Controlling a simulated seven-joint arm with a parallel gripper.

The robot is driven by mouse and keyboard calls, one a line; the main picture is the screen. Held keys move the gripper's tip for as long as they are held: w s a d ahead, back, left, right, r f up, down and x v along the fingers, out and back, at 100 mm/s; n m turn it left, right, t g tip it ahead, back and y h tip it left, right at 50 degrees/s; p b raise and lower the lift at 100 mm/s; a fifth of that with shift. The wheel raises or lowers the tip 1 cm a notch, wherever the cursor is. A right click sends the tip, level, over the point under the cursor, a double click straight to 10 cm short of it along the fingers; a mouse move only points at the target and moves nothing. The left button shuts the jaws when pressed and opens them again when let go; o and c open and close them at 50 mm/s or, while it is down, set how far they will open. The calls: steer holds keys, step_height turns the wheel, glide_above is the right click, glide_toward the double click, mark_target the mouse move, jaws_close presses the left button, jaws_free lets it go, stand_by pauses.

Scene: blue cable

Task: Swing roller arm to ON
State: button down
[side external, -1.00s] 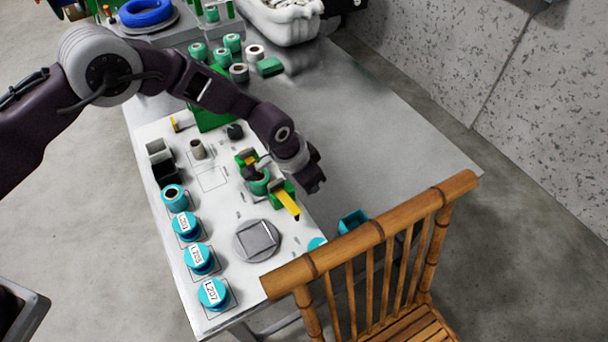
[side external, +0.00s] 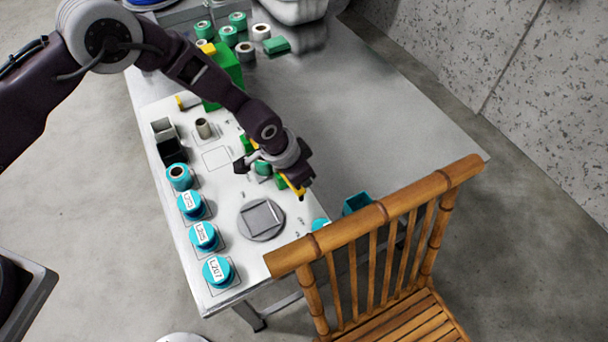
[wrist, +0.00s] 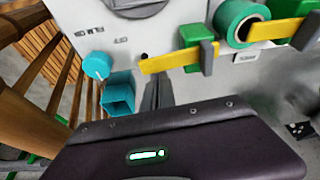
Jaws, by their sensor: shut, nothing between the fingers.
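The roller arm is a yellow bar (wrist: 168,60) on a green block (wrist: 200,52) in the wrist view, its free end pointing left near the printed OFF mark. In the side view the yellow bar (side external: 289,184) is partly covered by my gripper (side external: 301,192). My gripper is shut and empty, low beside the bar's free end; whether it touches cannot be told. In the wrist view its dark fingers (wrist: 151,95) show just below the bar. A blue knob (wrist: 97,65) is left of the roller arm.
A round grey plate (side external: 261,219) and several blue labelled rolls (side external: 204,236) lie on the white board. A teal bin (side external: 357,203) is at the table edge. A wooden chair (side external: 380,235) stands close in front.

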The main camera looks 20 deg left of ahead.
mark_target(294, 190)
steer(key=shift+s+a+m, duration=0.1)
steer(key=shift+s+m, duration=0.1)
steer(key=shift+m, duration=0.1)
steer(key=shift+s+a+m+g+h, duration=0.2)
steer(key=shift+s+a+m, duration=0.1)
steer(key=shift+m, duration=0.3)
steer(key=shift+s+a+m+g+h, duration=0.15)
steer(key=shift+s+m+g+h, duration=0.1)
steer(key=shift+m, duration=0.35)
steer(key=m, duration=0.1)
steer(key=s+a+m, duration=0.1)
steer(key=shift+m+g, duration=0.35)
steer(key=shift+m, duration=0.05)
steer(key=a+m, duration=0.1)
steer(key=m, duration=0.1)
steer(key=s+a+m+g, duration=0.1)
steer(key=m, duration=0.1)
steer(key=shift+s+a+m+h, duration=0.15)
steer(key=shift+a+m+h, duration=0.05)
steer(key=shift+m+h, duration=0.1)
steer(key=shift+a, duration=0.55)
steer(key=shift+d, duration=0.1)
